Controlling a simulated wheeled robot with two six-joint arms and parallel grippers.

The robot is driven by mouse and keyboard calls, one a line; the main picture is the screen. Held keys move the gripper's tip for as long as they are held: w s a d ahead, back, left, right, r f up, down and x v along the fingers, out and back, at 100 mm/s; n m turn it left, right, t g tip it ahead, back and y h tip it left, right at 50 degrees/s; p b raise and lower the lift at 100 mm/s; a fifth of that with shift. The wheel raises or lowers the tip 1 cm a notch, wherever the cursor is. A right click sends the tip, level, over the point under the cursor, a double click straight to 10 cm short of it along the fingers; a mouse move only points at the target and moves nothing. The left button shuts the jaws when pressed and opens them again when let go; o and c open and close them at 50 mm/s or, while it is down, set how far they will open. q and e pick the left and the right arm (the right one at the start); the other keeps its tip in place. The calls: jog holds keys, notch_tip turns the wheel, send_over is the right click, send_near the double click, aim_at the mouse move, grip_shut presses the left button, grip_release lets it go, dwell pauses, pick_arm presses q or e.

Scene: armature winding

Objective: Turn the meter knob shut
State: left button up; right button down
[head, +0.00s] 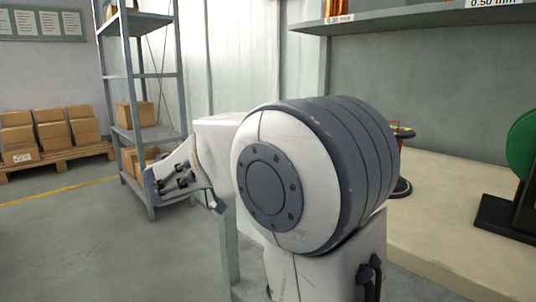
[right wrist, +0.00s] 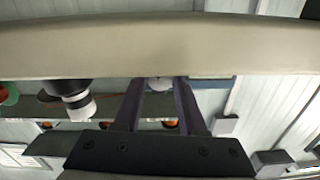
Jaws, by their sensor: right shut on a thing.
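In the right wrist view my right gripper (right wrist: 161,84) points at the underside or front of a long beige band. Its two dark fingers are shut on a small pale round piece (right wrist: 160,83), which looks like the meter knob. Its body is mostly hidden by the band and fingers, so its turn angle cannot be told. The meter's face cannot be made out in either view. In the head view a large white and grey arm joint of mine fills the middle. A gripper-like arm end of mine (head: 178,182) shows to its left; its fingers are unclear.
A beige bench (head: 450,215) runs along the right, with a green spool (head: 522,145) on a black stand. A wall shelf (head: 420,17) hangs above. A grey rack (head: 140,105) and boxes on a pallet (head: 60,165) stand at left. The floor between is clear.

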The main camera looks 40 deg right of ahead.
jog(key=shift+c, duration=2.4)
grip_release()
jog(key=s+a+p, duration=0.1)
jog(key=a+p, duration=0.1)
jog(key=a, duration=0.8)
jog(key=shift+a, duration=0.2)
jog(key=shift+s+f, duration=0.1)
